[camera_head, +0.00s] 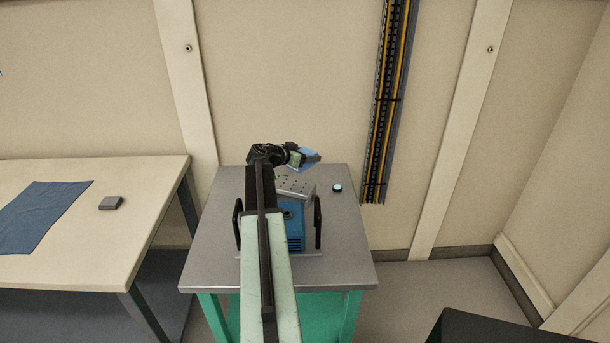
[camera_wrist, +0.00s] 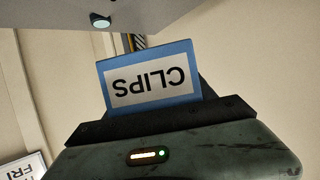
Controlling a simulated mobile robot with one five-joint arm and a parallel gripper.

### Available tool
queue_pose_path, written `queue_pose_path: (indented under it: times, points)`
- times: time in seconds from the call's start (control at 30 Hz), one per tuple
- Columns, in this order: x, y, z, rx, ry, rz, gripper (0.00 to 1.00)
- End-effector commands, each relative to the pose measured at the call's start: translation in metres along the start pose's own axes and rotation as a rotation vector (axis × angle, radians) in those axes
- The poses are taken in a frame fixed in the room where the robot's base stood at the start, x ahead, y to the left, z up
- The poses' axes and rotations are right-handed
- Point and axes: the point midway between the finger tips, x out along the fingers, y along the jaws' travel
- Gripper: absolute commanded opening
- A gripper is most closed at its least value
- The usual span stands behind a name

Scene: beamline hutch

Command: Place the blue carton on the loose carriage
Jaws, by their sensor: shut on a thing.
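The blue carton (camera_wrist: 150,82) has a white label reading CLIPS, upside down in the wrist view. My gripper (camera_head: 313,158) is shut on it. In the head view, the blue carton (camera_head: 298,167) shows only in part around the jaws, above the back of the grey table. A grey metal plate with holes (camera_head: 296,187), which looks like the carriage, sits on a blue unit in the middle of the table. My gripper and the carton are above and beyond the plate's back edge. My arm hides part of the plate and unit.
The grey-topped table (camera_head: 345,240) has green legs. Black handles (camera_head: 317,222) stand beside the blue unit (camera_head: 294,238). A small round teal-topped piece (camera_head: 337,188) lies to the right. A bench at left holds a blue cloth (camera_head: 40,215) and a grey block (camera_head: 110,203).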

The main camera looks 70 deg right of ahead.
Motion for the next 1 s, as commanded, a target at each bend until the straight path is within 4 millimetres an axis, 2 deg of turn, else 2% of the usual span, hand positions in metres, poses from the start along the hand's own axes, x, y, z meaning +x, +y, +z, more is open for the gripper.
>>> queue_pose_path:
  times: [0.03, 0.1, 0.3, 0.53, 0.77, 0.93, 0.97, 1.0]
  points:
    - [0.009, 0.000, 0.021, 0.000, 0.000, 0.000, 0.14]
    - [0.013, 0.000, 0.031, 0.000, 0.000, 0.000, 0.14]
    - [0.014, 0.000, 0.032, 0.000, 0.000, 0.001, 0.14]
    - [0.028, 0.001, 0.066, 0.000, 0.000, 0.001, 0.14]
    - [0.026, 0.001, 0.062, 0.000, 0.000, 0.001, 0.14]
    - [0.029, 0.001, 0.067, 0.000, 0.000, 0.001, 0.14]
    - [0.028, 0.001, 0.066, 0.000, 0.000, 0.001, 0.72]
    - [0.028, 0.001, 0.065, 0.000, 0.000, 0.001, 0.83]
